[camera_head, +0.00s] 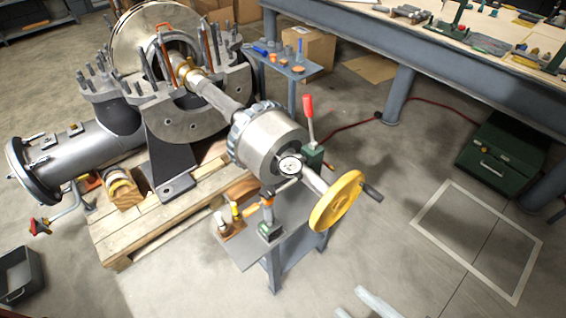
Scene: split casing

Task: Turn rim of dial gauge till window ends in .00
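The dial gauge (290,166) shows a small round white face with a dark rim, in front of the lower right side of the large grey cylinder (268,135). Its markings and any window digits are too small to read. Two pale, elongated pieces (376,302) enter at the bottom edge, well below and to the right of the gauge. They look like part of my arm or gripper, but are cut off by the frame. I cannot tell whether the gripper is open or shut. Nothing of mine touches the gauge.
A yellow handwheel (336,201) stands just right of the gauge. A red-handled lever (308,116) rises behind it. Open floor lies to the right.

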